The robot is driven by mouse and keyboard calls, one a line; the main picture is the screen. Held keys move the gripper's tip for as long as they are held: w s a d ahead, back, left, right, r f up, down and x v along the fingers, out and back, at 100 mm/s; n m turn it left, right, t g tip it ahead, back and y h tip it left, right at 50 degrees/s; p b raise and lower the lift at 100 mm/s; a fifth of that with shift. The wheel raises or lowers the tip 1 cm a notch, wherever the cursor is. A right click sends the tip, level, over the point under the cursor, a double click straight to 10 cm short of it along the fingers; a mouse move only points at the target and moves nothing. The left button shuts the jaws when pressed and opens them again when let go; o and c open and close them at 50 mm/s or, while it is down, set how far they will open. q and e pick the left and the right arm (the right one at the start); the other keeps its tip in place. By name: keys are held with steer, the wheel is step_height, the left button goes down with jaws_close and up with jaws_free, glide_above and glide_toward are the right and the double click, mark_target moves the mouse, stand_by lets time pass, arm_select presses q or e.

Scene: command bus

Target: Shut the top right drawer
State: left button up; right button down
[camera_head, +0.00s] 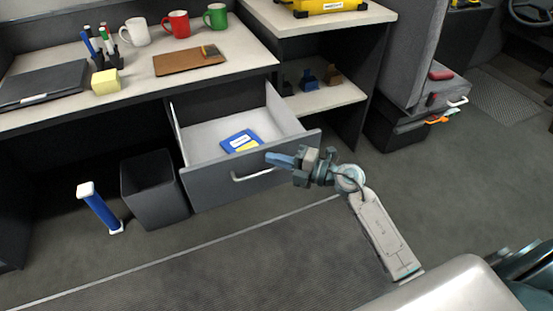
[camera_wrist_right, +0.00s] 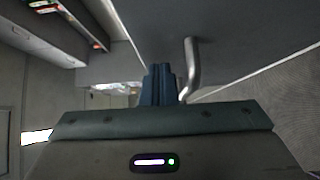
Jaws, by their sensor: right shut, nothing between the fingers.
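The grey drawer (camera_head: 232,186) under the desk stands pulled out, with its front panel facing me. My right gripper (camera_head: 272,158) is shut and empty, in front of the right part of the drawer front, close to the handle's right end. In the right wrist view, its closed blue fingers (camera_wrist_right: 158,84) are beside the handle; I cannot tell whether they touch the panel. My left gripper is not in view.
A waste bin (camera_head: 152,190) and a blue and white upright object (camera_head: 98,207) stand on the floor left of the drawer. Mugs (camera_head: 176,24), a clipboard (camera_head: 189,61) and pens are on the desk (camera_head: 140,84). Shelves (camera_head: 325,98) stand right of it. The floor in front is clear.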

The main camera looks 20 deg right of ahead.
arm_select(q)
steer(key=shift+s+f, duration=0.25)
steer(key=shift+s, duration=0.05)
arm_select(e)
steer(key=shift+w, duration=0.1)
